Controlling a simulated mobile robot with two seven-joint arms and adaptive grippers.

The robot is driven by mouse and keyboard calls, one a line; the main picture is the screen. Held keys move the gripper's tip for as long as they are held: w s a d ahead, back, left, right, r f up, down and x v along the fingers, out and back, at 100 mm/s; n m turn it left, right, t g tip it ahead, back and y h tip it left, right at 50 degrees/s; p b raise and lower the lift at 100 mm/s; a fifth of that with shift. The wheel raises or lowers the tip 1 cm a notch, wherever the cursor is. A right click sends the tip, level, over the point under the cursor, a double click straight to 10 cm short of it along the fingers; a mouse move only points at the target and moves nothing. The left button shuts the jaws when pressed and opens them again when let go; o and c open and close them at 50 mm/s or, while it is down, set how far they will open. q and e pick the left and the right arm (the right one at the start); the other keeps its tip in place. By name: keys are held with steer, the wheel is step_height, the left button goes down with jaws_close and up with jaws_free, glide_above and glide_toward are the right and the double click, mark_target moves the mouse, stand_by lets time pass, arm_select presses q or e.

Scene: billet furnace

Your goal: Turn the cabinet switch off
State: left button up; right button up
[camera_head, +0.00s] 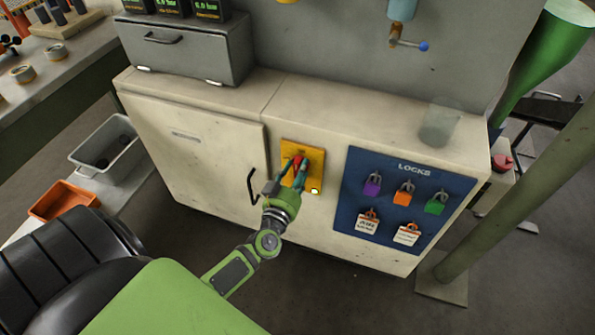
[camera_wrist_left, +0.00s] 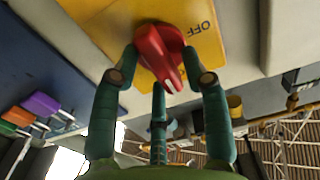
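The cabinet switch is a red knob (camera_head: 298,161) on a yellow plate (camera_head: 316,160) on the front of the pale cabinet. In the left wrist view the red knob (camera_wrist_left: 160,48) has its narrow end toward the bottom of the picture, away from the word OFF on the yellow plate (camera_wrist_left: 205,42). My left gripper (camera_head: 293,170) is at the switch. Its teal fingers (camera_wrist_left: 160,62) stand apart on both sides of the knob, with a third finger by the narrow end. The tips look very close to the knob; contact is unclear. My right gripper is not in view.
A blue LOCKS board (camera_head: 345,222) with coloured padlocks and tags is right of the switch. A black door handle (camera_head: 252,186) is close on the left. A green post (camera_head: 520,190) stands at right.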

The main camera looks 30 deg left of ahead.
arm_select(q)
jaws_close()
